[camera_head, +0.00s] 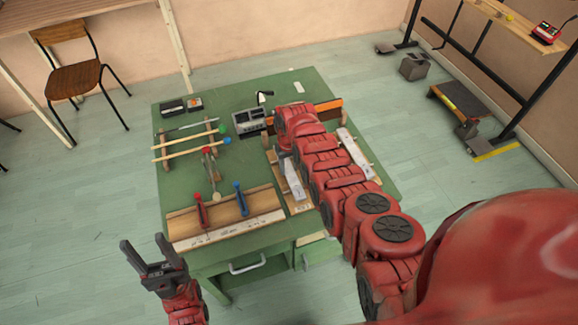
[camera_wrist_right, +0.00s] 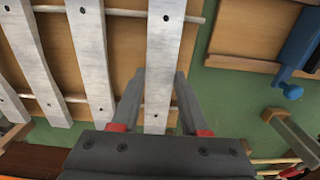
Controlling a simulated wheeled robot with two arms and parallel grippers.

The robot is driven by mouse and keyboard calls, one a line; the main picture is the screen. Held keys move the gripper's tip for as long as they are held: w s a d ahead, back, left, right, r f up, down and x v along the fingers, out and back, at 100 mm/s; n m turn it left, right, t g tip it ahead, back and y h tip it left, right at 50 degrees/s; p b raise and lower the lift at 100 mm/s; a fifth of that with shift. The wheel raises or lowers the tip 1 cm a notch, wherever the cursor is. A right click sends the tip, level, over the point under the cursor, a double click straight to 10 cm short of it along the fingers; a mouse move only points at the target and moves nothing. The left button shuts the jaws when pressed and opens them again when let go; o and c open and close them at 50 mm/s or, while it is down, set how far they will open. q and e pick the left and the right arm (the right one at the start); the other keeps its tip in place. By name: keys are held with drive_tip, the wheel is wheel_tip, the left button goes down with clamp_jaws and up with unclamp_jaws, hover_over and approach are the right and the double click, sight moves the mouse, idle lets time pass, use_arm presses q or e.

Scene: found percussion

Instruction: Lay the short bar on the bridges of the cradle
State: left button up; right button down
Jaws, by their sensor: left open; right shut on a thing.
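My right gripper (camera_wrist_right: 160,78) is shut on a pale grey bar (camera_wrist_right: 166,45) with a dark hole near each end. The bar lies over the pale rods of the wooden cradle (camera_wrist_right: 125,55), beside other pale bars (camera_wrist_right: 92,60). I cannot tell whether it touches the rods. In the head view, the cradle (camera_head: 302,208) is partly covered by my right arm, and the held bar (camera_head: 293,178) shows at its left side. Another bar (camera_head: 356,152) shows right of the arm. My left gripper (camera_head: 143,252) is open and empty, off the table's front left corner.
The green table (camera_head: 180,225) also holds a wooden board with red and blue clamps (camera_head: 240,198), a rack of mallets (camera_head: 190,145) and a grey device (camera_head: 249,121). The blue clamp appears close right of the cradle in the wrist view (camera_wrist_right: 300,50).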

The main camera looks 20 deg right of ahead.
drive_tip(key=shift+f, duration=0.2)
drive_tip(key=shift+c, duration=2.1)
unclamp_jaws()
